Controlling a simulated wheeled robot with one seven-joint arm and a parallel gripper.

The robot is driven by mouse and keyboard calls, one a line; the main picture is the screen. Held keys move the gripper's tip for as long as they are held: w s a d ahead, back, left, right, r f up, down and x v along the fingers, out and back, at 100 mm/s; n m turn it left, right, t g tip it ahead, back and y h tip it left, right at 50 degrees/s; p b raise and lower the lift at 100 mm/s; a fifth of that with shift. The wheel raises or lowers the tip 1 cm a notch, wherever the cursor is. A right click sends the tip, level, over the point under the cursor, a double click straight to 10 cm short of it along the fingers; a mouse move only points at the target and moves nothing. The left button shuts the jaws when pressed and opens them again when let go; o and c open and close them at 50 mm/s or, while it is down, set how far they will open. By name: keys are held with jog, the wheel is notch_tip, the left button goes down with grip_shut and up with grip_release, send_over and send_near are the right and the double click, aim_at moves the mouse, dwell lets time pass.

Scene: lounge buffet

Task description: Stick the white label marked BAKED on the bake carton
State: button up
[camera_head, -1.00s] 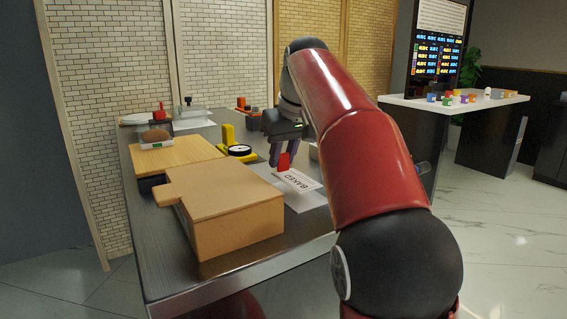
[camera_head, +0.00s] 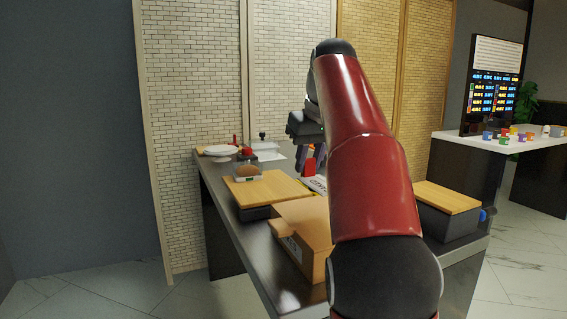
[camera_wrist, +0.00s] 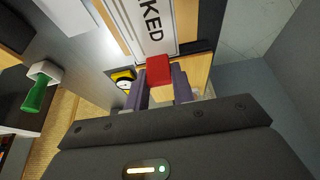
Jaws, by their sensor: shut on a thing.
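My gripper (camera_head: 312,165) is shut on the red tab (camera_wrist: 158,70) of the white label (camera_head: 315,184). In the wrist view the label (camera_wrist: 148,22) extends away from the fingers, with the letters "KED" readable. In the head view it is partly hidden behind my arm. The closed brown carton (camera_head: 298,222) lies on the counter, nearer the camera than the gripper, with its right part hidden by my arm. A dark printed mark shows on its near left side. I cannot tell whether the label touches anything below.
A dark box with a wooden lid (camera_head: 447,197) stands right of my arm. The floor left of the counter is clear.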

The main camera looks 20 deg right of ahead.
aim_at(311, 177)
jog(key=shift+a, duration=0.1)
dwell(0.3)
jog(key=shift+f+b, duration=2.35)
jog(key=shift+f, duration=0.55)
jog(key=shift+f+b, duration=0.3)
jog(key=shift+f, duration=0.35)
jog(key=o, duration=0.9)
